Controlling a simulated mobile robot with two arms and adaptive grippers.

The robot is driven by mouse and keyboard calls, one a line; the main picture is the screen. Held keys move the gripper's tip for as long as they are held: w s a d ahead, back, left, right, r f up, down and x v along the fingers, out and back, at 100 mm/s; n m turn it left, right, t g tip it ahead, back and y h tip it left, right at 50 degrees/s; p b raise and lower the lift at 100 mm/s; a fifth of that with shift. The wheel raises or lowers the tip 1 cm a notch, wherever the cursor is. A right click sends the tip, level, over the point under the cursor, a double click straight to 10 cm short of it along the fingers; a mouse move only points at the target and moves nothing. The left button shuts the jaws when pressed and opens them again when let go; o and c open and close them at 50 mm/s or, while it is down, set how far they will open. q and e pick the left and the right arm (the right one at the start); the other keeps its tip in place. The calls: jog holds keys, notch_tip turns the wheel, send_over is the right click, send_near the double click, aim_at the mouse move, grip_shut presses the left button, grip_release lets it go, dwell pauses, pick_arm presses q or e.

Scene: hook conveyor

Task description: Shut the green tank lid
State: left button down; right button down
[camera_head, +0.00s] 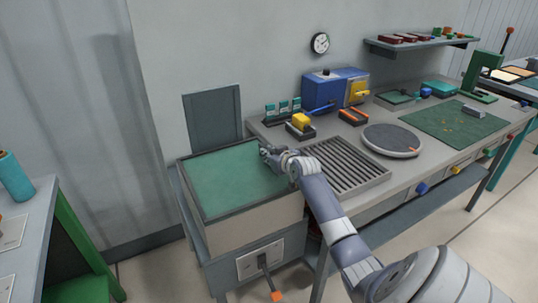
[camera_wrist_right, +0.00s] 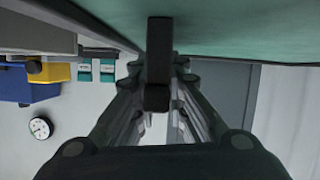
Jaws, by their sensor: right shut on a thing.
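The green tank lid (camera_head: 232,178) lies about level across the top of the pale grey tank (camera_head: 255,226), inside its dark rim. I cannot tell if a small gap is left under it. My right gripper (camera_head: 268,153) is at the lid's right edge, shut on a dark handle. In the right wrist view the handle (camera_wrist_right: 158,38) runs from the green lid (camera_wrist_right: 230,28) to between the fingers (camera_wrist_right: 157,98). The fingers partly hide its end. My left gripper is not in view.
A grey upright panel (camera_head: 212,115) stands behind the tank. A lever with an orange tip (camera_head: 277,295) is on the tank's front. The workbench at right holds a ribbed tray (camera_head: 345,165), a round plate (camera_head: 392,141) and a blue box (camera_head: 322,92). The left table carries a teal bottle (camera_head: 14,177).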

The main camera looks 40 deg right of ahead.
jog(key=shift+f, duration=0.3)
jog(key=c, duration=1.7)
grip_release()
jog(key=shift+o, duration=0.3)
jog(key=shift+d, duration=0.1)
jog(key=v, duration=1.2)
